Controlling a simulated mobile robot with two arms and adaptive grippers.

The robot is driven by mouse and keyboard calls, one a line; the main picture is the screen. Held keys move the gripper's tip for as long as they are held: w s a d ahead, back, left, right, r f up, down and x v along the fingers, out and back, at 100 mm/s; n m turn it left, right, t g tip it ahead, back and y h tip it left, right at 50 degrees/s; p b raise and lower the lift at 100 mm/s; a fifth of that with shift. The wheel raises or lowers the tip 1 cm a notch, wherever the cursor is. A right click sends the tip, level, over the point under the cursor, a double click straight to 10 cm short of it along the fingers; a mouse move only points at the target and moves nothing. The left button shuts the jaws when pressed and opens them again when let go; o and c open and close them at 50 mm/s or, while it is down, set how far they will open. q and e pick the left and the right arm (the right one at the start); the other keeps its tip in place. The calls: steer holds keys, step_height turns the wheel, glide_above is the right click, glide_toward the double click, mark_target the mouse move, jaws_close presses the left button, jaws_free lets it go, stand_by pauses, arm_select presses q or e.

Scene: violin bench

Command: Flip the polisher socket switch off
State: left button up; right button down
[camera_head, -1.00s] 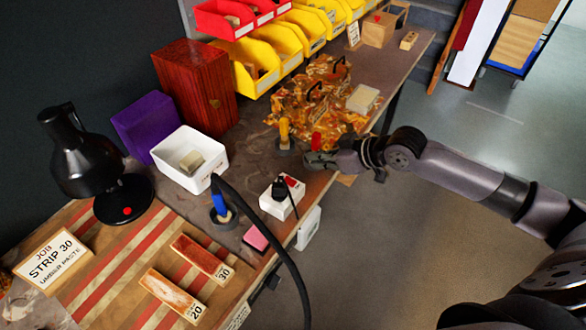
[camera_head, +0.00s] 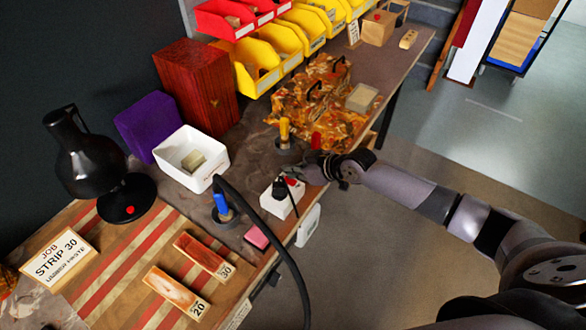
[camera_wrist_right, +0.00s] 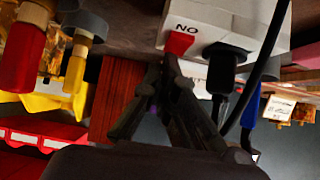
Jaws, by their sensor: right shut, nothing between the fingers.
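The socket is a white box (camera_head: 283,203) at the front edge of the bench, with a black plug (camera_head: 280,190) in it. Its red switch (camera_head: 291,181) is beside the plug. In the wrist view the socket (camera_wrist_right: 215,22) is at the top, with the red switch (camera_wrist_right: 179,42), the black plug (camera_wrist_right: 222,62) and lettering that reads upside down as ON. My right gripper (camera_head: 299,173) is shut and empty, its tips close to the switch; they show just below it in the wrist view (camera_wrist_right: 170,68). I cannot tell whether they touch it. My left gripper is not in view.
A thick black cable (camera_head: 276,236) arches in front of the socket. A blue-handled tool (camera_head: 222,205) stands left of it; red-handled (camera_head: 316,140) and yellow-handled (camera_head: 284,130) tools stand behind. A pink block (camera_head: 256,237) lies nearby. Open floor (camera_head: 375,270) is at the right.

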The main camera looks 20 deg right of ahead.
steer(key=shift+w+a+f+b, duration=0.1)
steer(key=shift+f+b, duration=0.35)
steer(key=shift+b, duration=0.1)
steer(key=shift+r, duration=0.15)
steer(key=shift+s+d+f+p, duration=0.3)
steer(key=shift+s+d+p, duration=0.15)
steer(key=shift+s, duration=0.3)
